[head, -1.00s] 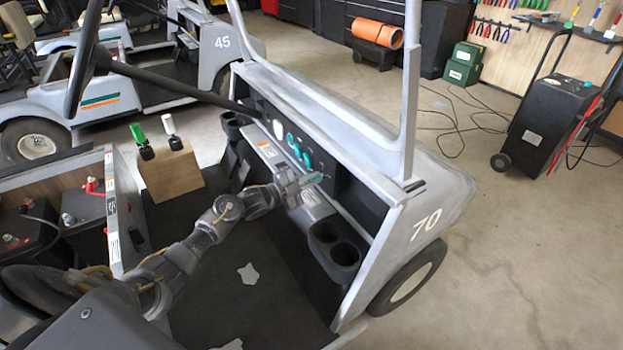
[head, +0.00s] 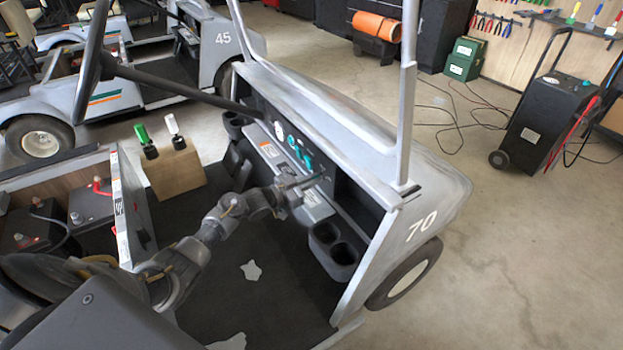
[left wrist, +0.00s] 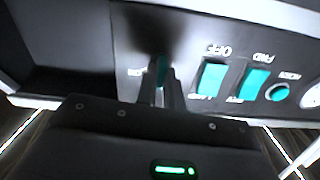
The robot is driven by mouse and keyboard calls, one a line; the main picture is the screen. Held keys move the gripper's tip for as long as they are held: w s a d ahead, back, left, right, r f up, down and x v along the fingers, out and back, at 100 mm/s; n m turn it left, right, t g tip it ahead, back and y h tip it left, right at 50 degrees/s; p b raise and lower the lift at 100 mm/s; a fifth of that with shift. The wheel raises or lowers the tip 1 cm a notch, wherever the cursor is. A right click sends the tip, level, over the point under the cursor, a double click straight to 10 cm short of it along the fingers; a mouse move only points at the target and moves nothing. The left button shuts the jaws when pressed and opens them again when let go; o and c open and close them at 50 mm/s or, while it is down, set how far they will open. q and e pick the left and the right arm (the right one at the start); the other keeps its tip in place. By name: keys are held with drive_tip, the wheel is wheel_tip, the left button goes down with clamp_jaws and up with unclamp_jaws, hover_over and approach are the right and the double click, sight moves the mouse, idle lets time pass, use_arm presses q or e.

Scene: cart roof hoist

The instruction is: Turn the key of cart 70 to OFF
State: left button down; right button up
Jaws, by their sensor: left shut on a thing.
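Cart 70 (head: 455,195) is a grey cart with its dashboard (head: 345,150) facing my left arm. My left gripper (head: 318,179) reaches across the cart floor to the near part of the dash. In the left wrist view the fingers (left wrist: 161,88) are shut on the teal key (left wrist: 158,68), upright between the tips. The fingers hide most of the key and part of its label, so its setting cannot be read. Beside it are a teal rocker switch (left wrist: 212,78) with an OFF label, a second teal rocker (left wrist: 254,83) and a round teal button (left wrist: 278,92). My right gripper is out of view.
Two cup holders (head: 334,245) sit below the dash near my gripper. The steering wheel (head: 95,50) and its column cross the upper left. A wooden block (head: 175,172) with green and white levers stands on the left. Cart 45 (head: 215,60) is behind.

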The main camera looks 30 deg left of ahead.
use_arm(q)
drive_tip(key=shift+f+n, duration=0.1)
drive_tip(key=shift+n, duration=0.5)
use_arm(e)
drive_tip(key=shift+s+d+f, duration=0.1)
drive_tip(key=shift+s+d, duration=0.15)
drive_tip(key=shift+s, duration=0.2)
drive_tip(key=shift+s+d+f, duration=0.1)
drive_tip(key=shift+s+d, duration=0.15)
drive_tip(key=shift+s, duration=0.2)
use_arm(q)
drive_tip(key=c, duration=1.5)
unclamp_jaws()
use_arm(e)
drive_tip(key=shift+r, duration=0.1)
use_arm(q)
drive_tip(key=v, duration=1.1)
drive_tip(key=shift+p, duration=0.3)
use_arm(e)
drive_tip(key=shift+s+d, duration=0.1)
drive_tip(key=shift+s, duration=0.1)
